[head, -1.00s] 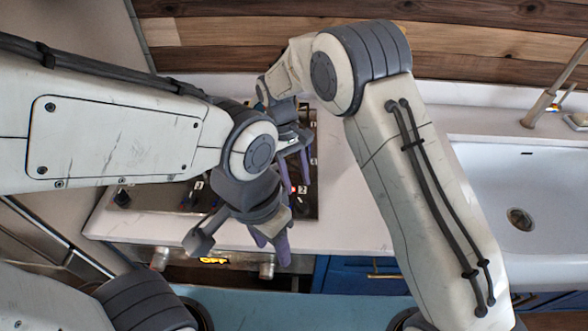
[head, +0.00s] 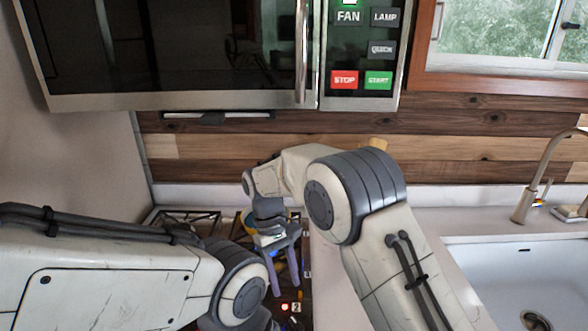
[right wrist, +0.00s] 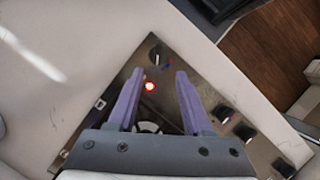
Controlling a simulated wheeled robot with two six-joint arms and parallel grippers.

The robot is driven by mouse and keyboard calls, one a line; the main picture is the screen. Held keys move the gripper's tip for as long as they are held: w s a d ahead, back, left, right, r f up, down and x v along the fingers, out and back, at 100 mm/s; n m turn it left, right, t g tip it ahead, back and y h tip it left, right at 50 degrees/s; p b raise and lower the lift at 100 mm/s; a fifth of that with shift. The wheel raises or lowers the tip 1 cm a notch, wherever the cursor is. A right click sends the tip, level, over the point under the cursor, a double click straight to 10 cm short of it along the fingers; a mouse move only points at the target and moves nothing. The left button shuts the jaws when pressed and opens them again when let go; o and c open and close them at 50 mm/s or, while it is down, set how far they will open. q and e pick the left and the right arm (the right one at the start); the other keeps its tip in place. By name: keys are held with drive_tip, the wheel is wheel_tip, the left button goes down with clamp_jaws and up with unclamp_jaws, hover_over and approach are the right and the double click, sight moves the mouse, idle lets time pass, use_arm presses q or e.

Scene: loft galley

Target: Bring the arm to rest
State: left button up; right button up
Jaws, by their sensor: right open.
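My right gripper (head: 286,284) hangs above the cooktop at the lower middle of the head view. Its two purple fingers are apart and point down, with nothing between them. The right wrist view shows the same open gripper (right wrist: 158,78) over the cooktop's control panel (right wrist: 112,118), where a red light (right wrist: 150,87) and a dark knob (right wrist: 155,53) lie beyond the fingertips. I cannot tell the height of the fingers above the panel. My left arm comes in from the left in the head view; its gripper is below the picture's edge.
A microwave (head: 180,100) with lit buttons hangs above the wooden backsplash (head: 480,140). A white sink (head: 500,275) and its faucet (head: 530,185) are at the right. The white counter (head: 425,222) is bare between cooktop and sink. A window (head: 500,30) is at the upper right.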

drive_tip(key=s+d+r+t+y, duration=0.2)
drive_tip(key=s+r, duration=0.5)
drive_tip(key=s, duration=0.4)
drive_tip(key=s+d, duration=0.2)
drive_tip(key=s, duration=0.4)
drive_tip(key=s+d+t+y, duration=0.1)
drive_tip(key=s+d, duration=0.2)
drive_tip(key=s, duration=0.4)
drive_tip(key=shift+s+d+f+t+y, duration=0.15)
drive_tip(key=shift+d+f+t+y, duration=0.15)
drive_tip(key=shift+f, duration=0.1)
